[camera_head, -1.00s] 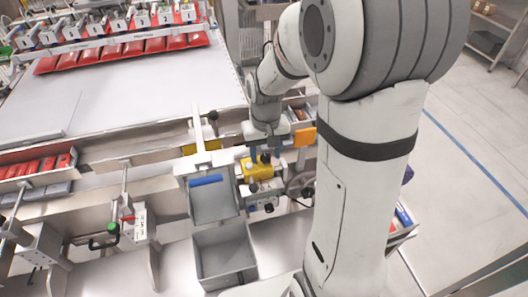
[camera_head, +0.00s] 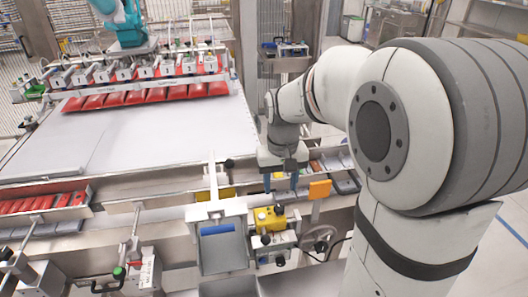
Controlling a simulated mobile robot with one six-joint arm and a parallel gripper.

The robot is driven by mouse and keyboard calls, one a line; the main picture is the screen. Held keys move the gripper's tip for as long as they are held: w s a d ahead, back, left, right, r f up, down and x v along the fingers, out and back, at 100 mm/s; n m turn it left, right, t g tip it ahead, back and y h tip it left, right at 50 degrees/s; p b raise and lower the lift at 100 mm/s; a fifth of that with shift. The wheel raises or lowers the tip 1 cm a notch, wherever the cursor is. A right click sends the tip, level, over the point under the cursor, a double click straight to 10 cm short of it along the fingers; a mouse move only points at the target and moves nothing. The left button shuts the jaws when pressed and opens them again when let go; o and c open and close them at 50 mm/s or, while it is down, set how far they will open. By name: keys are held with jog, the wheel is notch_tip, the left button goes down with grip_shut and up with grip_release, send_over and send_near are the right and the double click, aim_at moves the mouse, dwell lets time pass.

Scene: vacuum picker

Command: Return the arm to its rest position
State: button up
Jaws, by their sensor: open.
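My white and grey arm (camera_head: 330,85) fills the right side of the view and bends over toward the table edge. My gripper (camera_head: 281,183) points down at the arm's end, just behind the yellow device. Its two blue-tipped fingers stand apart, with nothing visible between them. It hangs over the strip between the white table and the device. Whether it touches anything below cannot be told.
A yellow device (camera_head: 268,218), an orange plate (camera_head: 320,189) and a grey bin (camera_head: 223,251) lie close to my gripper. Several red packs (camera_head: 150,96) line the back of the white table (camera_head: 150,135). The table's middle is clear. A teal robot (camera_head: 128,25) stands behind.

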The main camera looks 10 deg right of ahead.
jog(key=shift+s+r, duration=0.2)
jog(key=shift+s, duration=0.1)
jog(key=s+r+t, duration=0.2)
jog(key=s+t, duration=0.1)
jog(key=s, duration=1.1)
jog(key=shift+r, duration=0.25)
jog(key=shift+s, duration=0.1)
